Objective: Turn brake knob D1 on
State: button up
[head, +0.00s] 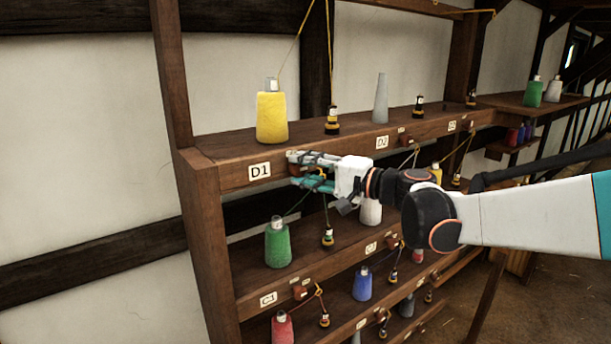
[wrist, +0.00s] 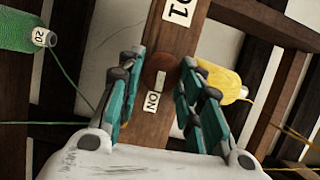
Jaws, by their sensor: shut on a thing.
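Brake knob D1 (wrist: 157,72) is a round brown knob with a pale bar on its face. It sits on the front board of the upper shelf. In the wrist view the bar's lower end points toward the small ON label (wrist: 152,102). The D1 sign (head: 260,171) is just left of my gripper in the head view, and it shows at the top of the wrist view (wrist: 179,9). My gripper (head: 298,169) has its teal fingers on both sides of the knob and is shut on it. In the head view the fingers mostly hide the knob.
A yellow spool (head: 271,117) stands on the shelf above D1. A green spool (head: 278,243) and a blue spool (head: 362,284) stand on lower shelves. The D2 sign (head: 382,142) is farther right. Thin yarns run between spools and small bobbins. The pale wall at left is clear.

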jog(key=shift+f+m, duration=0.1)
jog(key=shift+m, duration=0.3)
jog(key=o, duration=1.1)
jog(key=v, duration=1.2)
jog(key=shift+f, duration=0.15)
